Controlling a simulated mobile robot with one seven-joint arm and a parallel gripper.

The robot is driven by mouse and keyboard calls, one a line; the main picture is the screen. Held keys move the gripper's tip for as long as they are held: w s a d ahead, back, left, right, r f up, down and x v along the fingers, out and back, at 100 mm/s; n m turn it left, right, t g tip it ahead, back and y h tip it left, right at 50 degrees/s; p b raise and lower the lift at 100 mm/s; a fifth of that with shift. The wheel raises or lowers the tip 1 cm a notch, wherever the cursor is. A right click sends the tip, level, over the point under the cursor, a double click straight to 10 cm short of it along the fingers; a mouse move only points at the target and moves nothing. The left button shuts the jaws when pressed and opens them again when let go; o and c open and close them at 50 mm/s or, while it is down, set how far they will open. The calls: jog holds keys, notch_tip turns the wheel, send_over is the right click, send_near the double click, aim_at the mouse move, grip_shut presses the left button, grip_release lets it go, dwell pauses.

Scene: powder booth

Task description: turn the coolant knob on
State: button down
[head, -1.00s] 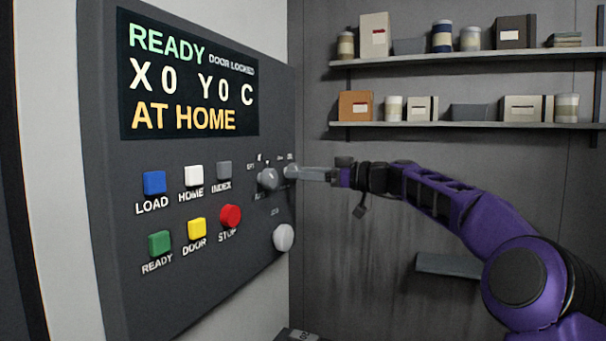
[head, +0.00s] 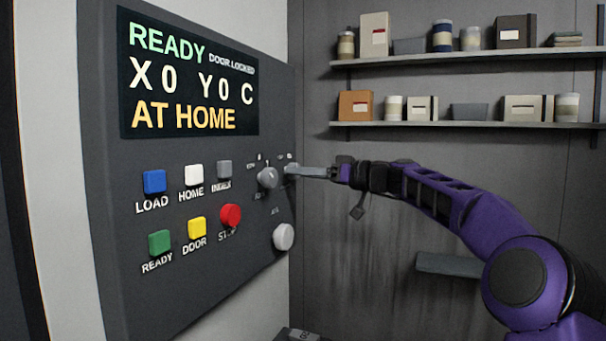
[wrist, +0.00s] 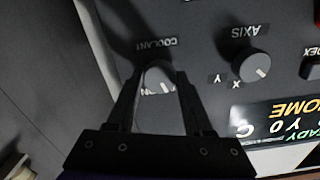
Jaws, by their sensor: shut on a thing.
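The coolant knob (wrist: 158,78) is a small grey round knob with a pale pointer line, under the label COOLANT in the wrist view, where the panel appears upside down. My gripper (wrist: 157,84) has its two dark fingers on either side of the knob and is shut on it. In the head view my gripper (head: 300,171) reaches the right edge of the dark control panel (head: 130,255) from the right. The knob itself is hidden behind the fingers there. The small lettering under the knob is partly covered.
The axis knob (head: 268,178) sits just left of my gripper; it also shows in the wrist view (wrist: 250,65). A pale round knob (head: 284,237) is below. The red stop button (head: 230,215) and several coloured buttons are further left. Shelves (head: 470,57) hang on the back wall.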

jog(key=m, duration=1)
jog(key=shift+m+p, duration=0.3)
jog(key=shift+p, duration=0.05)
jog(key=shift+m, duration=0.3)
jog(key=shift+c, duration=1.5)
grip_release()
jog(key=b+v, duration=0.2)
jog(key=v, duration=1.5)
jog(key=shift+d+r, duration=0.15)
jog(key=shift+d, duration=0.05)
jog(key=shift+s, duration=0.1)
